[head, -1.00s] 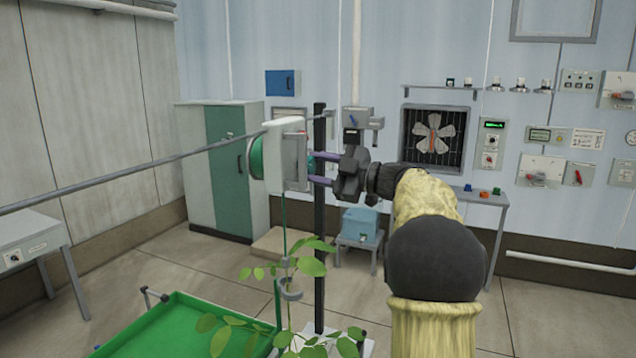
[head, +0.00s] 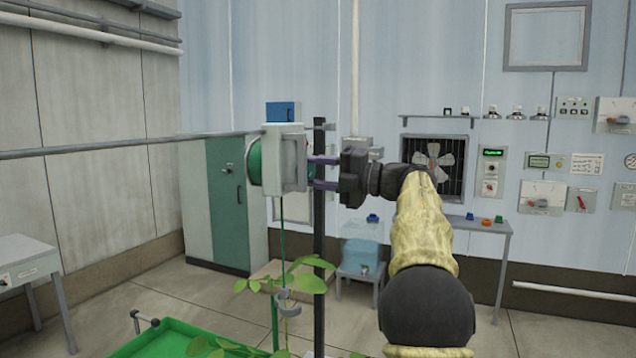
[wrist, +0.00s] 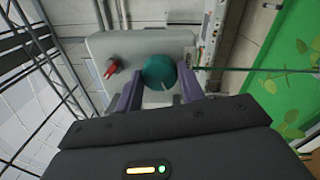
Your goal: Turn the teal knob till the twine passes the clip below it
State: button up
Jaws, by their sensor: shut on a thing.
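The teal knob (wrist: 160,72) is on the face of a pale box (head: 291,163) hung from a rail. A green spool (head: 254,163) sits on the box's far side. The thin green twine (head: 281,230) hangs from the box toward the plant. The grey clip (head: 287,303) is below, beside the twine and stem; I cannot tell where the twine's lower end is.
A red lever (wrist: 111,68) is beside the knob. A dark post (head: 319,235) stands close to the fingers. A leafy plant (head: 308,282) and green tray (head: 170,340) are below. The grey rail (head: 120,144) runs left from the box.

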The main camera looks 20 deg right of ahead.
jog(key=shift+f+n+b, duration=0.1)
jog(key=shift+n+b, duration=0.3)
jog(key=shift+n, duration=0.7)
jog(key=o, duration=1)
jog(key=shift+c, duration=0.2)
jog(key=shift+d, duration=0.1)
jog(key=r+b+v, duration=0.1)
jog(key=b+v, duration=0.1)
jog(key=v, duration=1.5)
jog(key=shift+d+f, duration=0.25)
jog(key=shift+f, duration=0.15)
